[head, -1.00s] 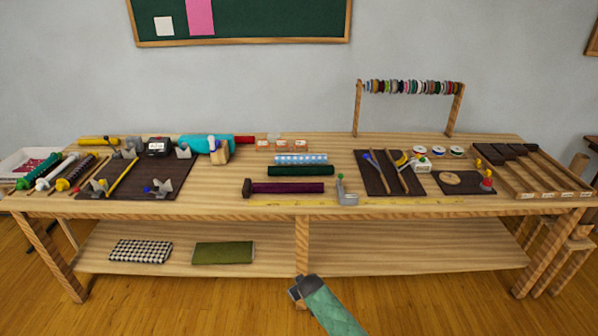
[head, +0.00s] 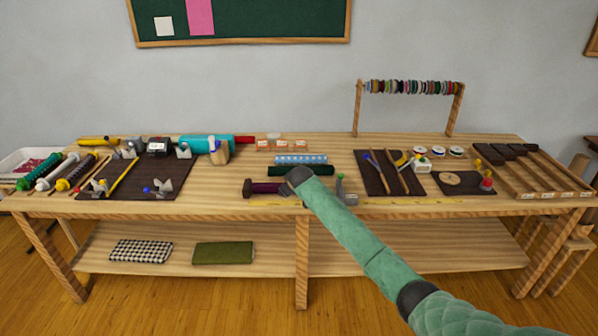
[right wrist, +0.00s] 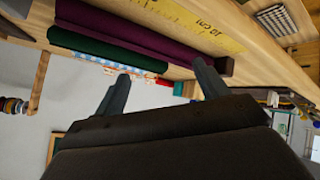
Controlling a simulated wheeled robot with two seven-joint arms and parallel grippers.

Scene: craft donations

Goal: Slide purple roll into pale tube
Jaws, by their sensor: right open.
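The dark purple roll (head: 266,188) lies lengthwise near the table's front edge, with a dark block (head: 248,188) at its left end. My right arm hides its right part in the head view; it also shows in the right wrist view (right wrist: 155,35). My right gripper (right wrist: 163,86) is open and empty, with the roll beyond its fingertips. In the head view its fingers are hidden behind my wrist. A tan upright cylinder (head: 578,163) stands at the far right, beyond the table; I cannot tell whether it is the pale tube. My left gripper is not in view.
A dark green roll (head: 320,170) and a blue-and-white dotted roll (head: 301,159) lie behind the purple one. A grey bracket (head: 349,198) stands at its right. A yellow ruler (right wrist: 212,30) runs along the front edge. A dark mat (head: 390,187) with tools lies to the right.

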